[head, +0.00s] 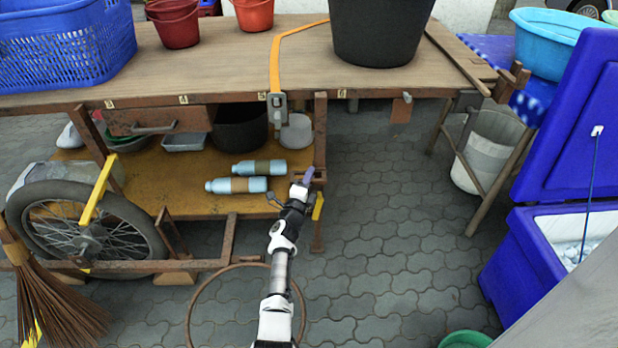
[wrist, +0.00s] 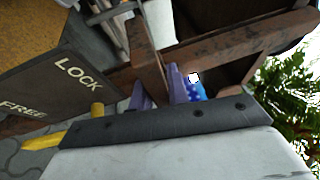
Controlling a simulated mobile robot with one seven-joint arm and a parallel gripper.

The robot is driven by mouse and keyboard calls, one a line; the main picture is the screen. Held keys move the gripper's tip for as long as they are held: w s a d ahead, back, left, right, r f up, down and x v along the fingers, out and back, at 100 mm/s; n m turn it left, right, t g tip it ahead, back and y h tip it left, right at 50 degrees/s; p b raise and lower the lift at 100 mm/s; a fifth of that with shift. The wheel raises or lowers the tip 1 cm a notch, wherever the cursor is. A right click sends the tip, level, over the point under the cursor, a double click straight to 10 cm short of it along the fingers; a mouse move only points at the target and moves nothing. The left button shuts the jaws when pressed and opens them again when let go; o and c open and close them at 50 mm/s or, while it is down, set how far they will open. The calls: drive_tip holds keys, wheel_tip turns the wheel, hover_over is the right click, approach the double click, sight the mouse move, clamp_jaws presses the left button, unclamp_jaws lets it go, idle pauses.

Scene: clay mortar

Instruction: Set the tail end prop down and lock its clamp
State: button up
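The tail end prop (head: 318,225) is a rusty post under the right end of the cart, its foot low near the paving. A yellow lever (head: 318,206) shows beside it in the head view and at the plate's edge in the wrist view (wrist: 88,122). A dark plate (wrist: 65,85) reads LOCK and FREE. My gripper (head: 307,180) is at the upper part of the prop. In the wrist view its purple fingers (wrist: 159,92) stand a little apart with a rusty bar (wrist: 147,50) at the gap. Whether they press on it, or the foot touches ground, I cannot tell.
The cart top (head: 225,62) carries a blue basket (head: 65,45) and a black tub (head: 378,30). Two blue bottles (head: 237,185) lie on the lower shelf. A broom (head: 50,295) and spoked wheel (head: 85,235) are left.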

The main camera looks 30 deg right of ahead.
drive_tip(key=o, duration=0.3)
drive_tip(key=shift+r, duration=0.1)
